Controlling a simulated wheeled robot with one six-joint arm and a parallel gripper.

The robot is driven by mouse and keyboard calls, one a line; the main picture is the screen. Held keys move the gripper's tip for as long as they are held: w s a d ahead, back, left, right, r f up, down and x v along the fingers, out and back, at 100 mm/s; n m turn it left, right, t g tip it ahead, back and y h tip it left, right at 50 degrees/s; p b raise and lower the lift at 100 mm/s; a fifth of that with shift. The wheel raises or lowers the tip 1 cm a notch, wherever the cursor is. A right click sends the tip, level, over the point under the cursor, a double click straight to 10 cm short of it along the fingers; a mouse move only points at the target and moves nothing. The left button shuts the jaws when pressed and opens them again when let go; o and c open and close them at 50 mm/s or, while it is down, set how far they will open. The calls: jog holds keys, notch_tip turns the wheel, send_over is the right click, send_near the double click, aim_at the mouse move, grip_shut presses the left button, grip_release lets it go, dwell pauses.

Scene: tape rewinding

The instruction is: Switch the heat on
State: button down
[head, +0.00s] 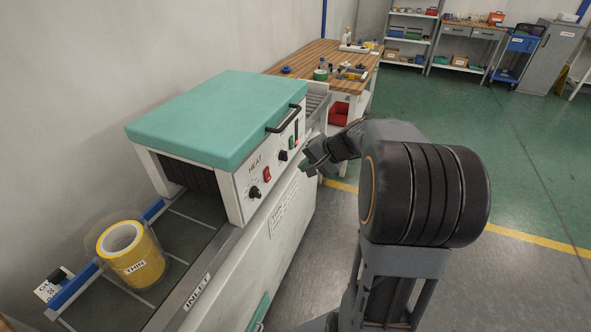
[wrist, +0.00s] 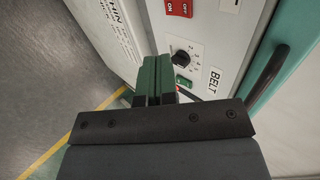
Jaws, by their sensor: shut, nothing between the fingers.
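The grey control panel (head: 272,168) is on the side of a machine with a teal hood (head: 222,112). A HEAT label (head: 256,163) sits above a black knob (head: 254,192), with a red rocker switch (head: 267,174) to its right. In the wrist view the red switch (wrist: 180,8) is partly cut off at the top edge and carries ON lettering. My gripper (head: 305,167) is shut and empty, to the right of the red switch in front of the panel. Its green fingers (wrist: 156,62) show beside the belt knob (wrist: 181,57), apart from the red switch.
A BELT label (wrist: 213,80) and a green button (wrist: 183,83) are close to my fingers. A dark handle (head: 283,121) projects from the hood. A yellow tape roll (head: 136,262) stands at the inlet. Green floor to the right is open.

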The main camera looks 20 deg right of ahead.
jog(key=shift+s+d+r, duration=0.3)
jog(key=shift+s+r, duration=0.05)
jog(key=shift+r, duration=0.1)
jog(key=shift+a, duration=0.1)
jog(key=s+a+f+n+g+h, duration=0.1)
jog(key=s+a+f+n+h, duration=0.1)
jog(key=s, duration=0.6)
jog(key=s+a+f+n+g+h, duration=0.2)
jog(key=s+a+n+h, duration=0.2)
jog(key=s+a+n, duration=0.3)
jog(key=shift+s+a+g, duration=0.3)
jog(key=shift+s+a, duration=0.35)
jog(key=shift+s, duration=0.2)
jog(key=shift+d, duration=0.15)
